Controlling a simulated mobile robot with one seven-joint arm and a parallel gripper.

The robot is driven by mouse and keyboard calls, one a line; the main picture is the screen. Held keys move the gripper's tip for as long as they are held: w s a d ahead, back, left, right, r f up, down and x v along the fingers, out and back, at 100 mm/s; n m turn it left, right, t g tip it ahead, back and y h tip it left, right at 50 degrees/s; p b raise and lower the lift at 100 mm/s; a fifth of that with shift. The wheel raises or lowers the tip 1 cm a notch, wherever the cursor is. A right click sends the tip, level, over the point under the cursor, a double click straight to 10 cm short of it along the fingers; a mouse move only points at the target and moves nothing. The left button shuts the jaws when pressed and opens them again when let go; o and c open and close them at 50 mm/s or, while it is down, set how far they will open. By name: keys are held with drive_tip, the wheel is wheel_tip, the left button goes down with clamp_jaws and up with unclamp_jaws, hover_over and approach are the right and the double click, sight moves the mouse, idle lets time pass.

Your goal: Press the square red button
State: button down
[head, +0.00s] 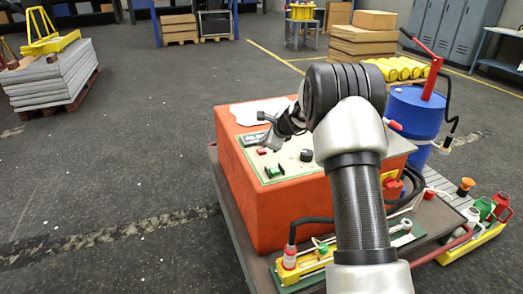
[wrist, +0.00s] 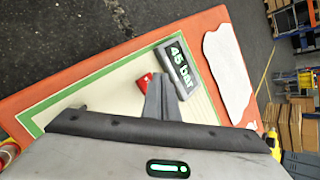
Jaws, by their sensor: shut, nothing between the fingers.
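The square red button (head: 262,151) sits on the pale, green-edged panel (head: 288,158) on top of the orange box (head: 287,208). In the wrist view the red button (wrist: 144,80) shows just left of the fingertips and is partly covered by them. My gripper (head: 270,143) is shut and empty, with its fingers pointing down at the panel by the button. In the wrist view the shut gripper (wrist: 156,82) lies between the button and the "45 bar" display (wrist: 179,66). I cannot tell whether the fingertips touch the button.
A green button (head: 274,171) and a black knob (head: 307,155) are on the same panel. A white patch (wrist: 228,72) lies on the box top beyond the display. A blue drum (head: 414,115) stands to the right, and open floor lies to the left.

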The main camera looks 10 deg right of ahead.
sight(263, 152)
drive_tip(key=shift+r+p, duration=2.25)
drive_tip(key=shift+r, duration=0.3)
drive_tip(key=s+a+r+n+g, duration=0.1)
drive_tip(key=s+a+r+n, duration=0.2)
drive_tip(key=s+r+n, duration=0.5)
drive_tip(key=s+a+r+n+g, duration=0.1)
drive_tip(key=s+a+r+n, duration=0.15)
drive_tip(key=s+r, duration=0.9)
drive_tip(key=s+d+f+n+h, duration=0.1)
drive_tip(key=s+d+n+h, duration=0.35)
drive_tip(key=s, duration=1.05)
drive_tip(key=s+d+f+n+y, duration=0.1)
drive_tip(key=s+n, duration=0.7)
drive_tip(key=s, duration=0.8)
wheel_tip(263, 152, up, 21)
drive_tip(key=p, duration=2.1)
drive_tip(key=shift+w+a+f+m+g, duration=0.2)
drive_tip(key=shift+w+a+m+g, duration=0.1)
drive_tip(key=shift+w+g, duration=0.1)
